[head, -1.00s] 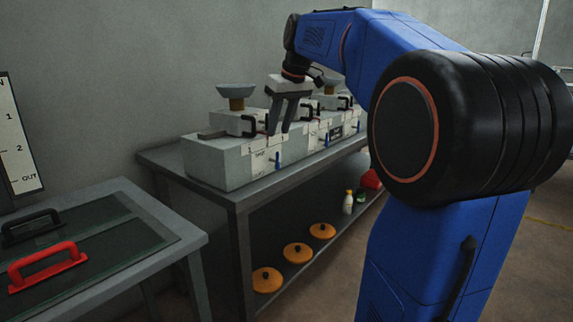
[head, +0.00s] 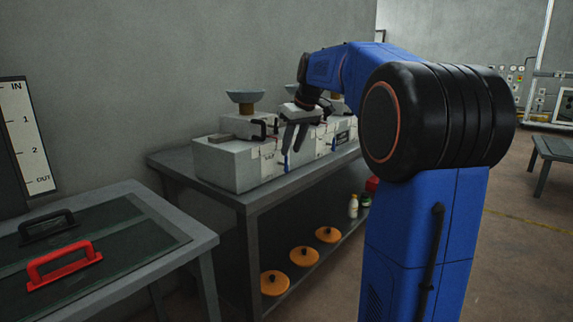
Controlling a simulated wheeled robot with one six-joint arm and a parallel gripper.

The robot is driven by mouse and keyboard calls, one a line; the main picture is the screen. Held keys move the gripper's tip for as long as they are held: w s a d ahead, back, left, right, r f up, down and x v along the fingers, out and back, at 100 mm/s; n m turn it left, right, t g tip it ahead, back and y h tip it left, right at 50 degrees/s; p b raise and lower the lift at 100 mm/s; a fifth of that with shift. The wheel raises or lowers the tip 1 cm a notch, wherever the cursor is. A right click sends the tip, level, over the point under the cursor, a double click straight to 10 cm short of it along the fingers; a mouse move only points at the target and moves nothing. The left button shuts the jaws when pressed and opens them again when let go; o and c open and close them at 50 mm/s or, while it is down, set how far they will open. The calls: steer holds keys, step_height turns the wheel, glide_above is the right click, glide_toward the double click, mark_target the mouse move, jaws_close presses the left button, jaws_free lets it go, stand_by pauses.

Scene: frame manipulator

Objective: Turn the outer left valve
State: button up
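The outer left valve (head: 285,161) is a small blue handle on the front face of the left grey-white machine box (head: 232,164) on the workbench. My gripper (head: 290,151) hangs in front of that box with its two grey fingers pointing down. The fingers are spread with a gap between them, and nothing shows in the gap. The fingertips are close to the top of the blue handle and partly cover it. I cannot tell whether they touch it.
The workbench (head: 205,190) stands against the wall, with orange lidded things (head: 304,256) and bottles (head: 353,206) on its lower shelf. A lower table (head: 190,232) at the left front carries a red handle (head: 63,264) and a black handle (head: 47,227). Open floor lies to the right.

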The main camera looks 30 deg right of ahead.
mark_target(286, 163)
steer(key=x, duration=0.7)
steer(key=shift+w+f, duration=0.15)
steer(key=shift+f, duration=0.15)
steer(key=shift+c, duration=0.6)
jaws_close()
